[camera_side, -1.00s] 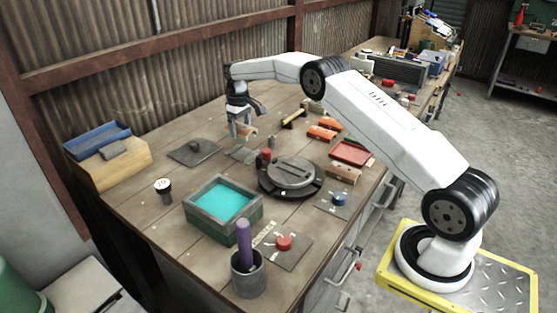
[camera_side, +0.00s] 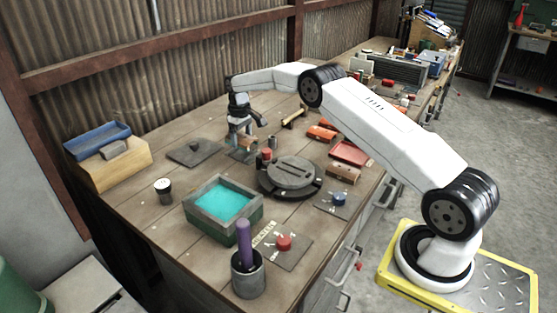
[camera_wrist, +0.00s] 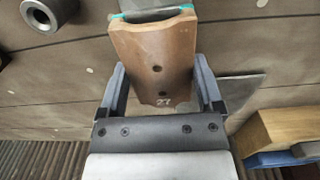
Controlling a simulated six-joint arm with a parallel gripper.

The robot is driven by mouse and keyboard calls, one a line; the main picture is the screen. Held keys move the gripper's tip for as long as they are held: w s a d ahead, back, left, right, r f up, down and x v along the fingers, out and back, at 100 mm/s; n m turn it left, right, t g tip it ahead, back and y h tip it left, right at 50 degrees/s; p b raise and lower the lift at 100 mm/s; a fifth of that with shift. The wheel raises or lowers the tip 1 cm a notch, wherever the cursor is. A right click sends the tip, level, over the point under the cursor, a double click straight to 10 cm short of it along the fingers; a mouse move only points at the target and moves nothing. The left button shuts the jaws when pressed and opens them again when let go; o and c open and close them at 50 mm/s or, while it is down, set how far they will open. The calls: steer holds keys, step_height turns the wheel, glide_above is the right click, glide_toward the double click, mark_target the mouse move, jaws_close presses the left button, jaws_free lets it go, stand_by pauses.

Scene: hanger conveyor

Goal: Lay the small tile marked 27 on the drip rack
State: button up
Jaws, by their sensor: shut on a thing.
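The small brown tile marked 27 (camera_wrist: 155,62) is between the fingers of my gripper (camera_wrist: 160,95) in the wrist view. In the side view my gripper (camera_side: 241,138) is shut on the tile (camera_side: 246,143), low over a grey plate (camera_side: 240,155) towards the back of the bench. I cannot tell whether tile and plate touch. I cannot tell for sure which thing is the drip rack; the grey plate is mostly hidden.
Orange tiles (camera_side: 321,132) lie right.

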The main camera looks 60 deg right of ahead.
mark_target(241, 136)
steer(key=shift+f, duration=1.55)
steer(key=o, duration=1.1)
steer(key=shift+r, duration=3.95)
